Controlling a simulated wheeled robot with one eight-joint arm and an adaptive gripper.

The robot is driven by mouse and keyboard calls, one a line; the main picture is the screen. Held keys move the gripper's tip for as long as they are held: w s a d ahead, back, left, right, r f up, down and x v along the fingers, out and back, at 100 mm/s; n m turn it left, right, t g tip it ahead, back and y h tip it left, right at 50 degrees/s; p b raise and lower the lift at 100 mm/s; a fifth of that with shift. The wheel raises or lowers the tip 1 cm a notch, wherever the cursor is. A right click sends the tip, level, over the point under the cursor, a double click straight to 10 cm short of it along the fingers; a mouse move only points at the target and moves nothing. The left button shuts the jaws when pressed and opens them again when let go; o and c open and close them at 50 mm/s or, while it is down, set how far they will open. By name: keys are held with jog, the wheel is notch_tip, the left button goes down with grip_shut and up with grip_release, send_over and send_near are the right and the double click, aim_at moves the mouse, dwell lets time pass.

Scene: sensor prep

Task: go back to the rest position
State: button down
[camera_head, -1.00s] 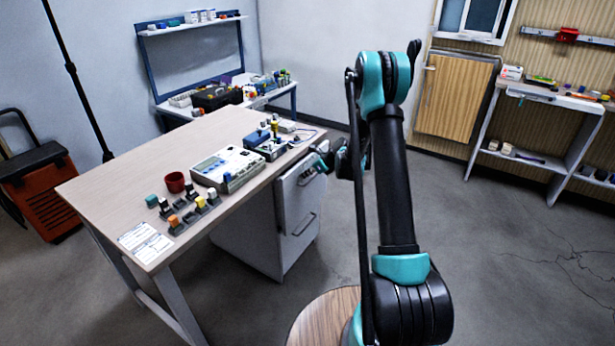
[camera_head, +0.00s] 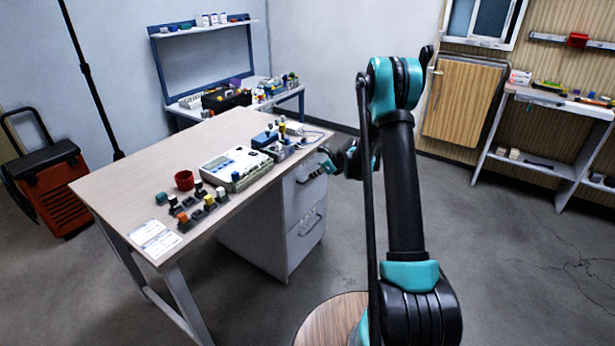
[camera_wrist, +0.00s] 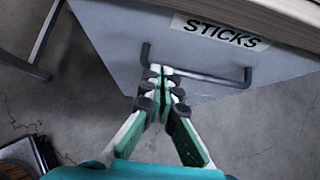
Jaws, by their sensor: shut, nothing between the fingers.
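My gripper (camera_wrist: 160,85) is shut and empty in the wrist view. Its fingertips are in front of the handle (camera_wrist: 215,80) of a grey drawer front labelled "STICKS" (camera_wrist: 219,33). I cannot tell whether the fingertips touch the handle. In the head view, my gripper (camera_head: 330,162) is by the upper drawer at the right side of the wooden table (camera_head: 120,170), partly hidden by my arm.
On the table are a white instrument (camera_head: 237,168), a red cup (camera_head: 184,180), a blue device (camera_head: 266,140) and several small coloured blocks. A shelf unit (camera_head: 545,165) stands at the right. A red-and-black cart (camera_head: 58,192) stands at the left. Floor right of my arm is clear.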

jog(key=s+d+r+n+h, duration=0.1)
jog(key=s+d+r+n, duration=0.45)
jog(key=s+r, duration=0.6)
jog(key=s+d+n+h, duration=0.3)
jog(key=s+n, duration=0.7)
jog(key=s, duration=0.7)
jog(key=s+d+f+n+g+h, duration=0.1)
jog(key=s+d+n+h, duration=0.2)
jog(key=s+n, duration=0.6)
jog(key=s+d, duration=0.1)
jog(key=s, duration=0.7)
jog(key=shift+s+d+n, duration=0.25)
jog(key=shift+n, duration=0.1)
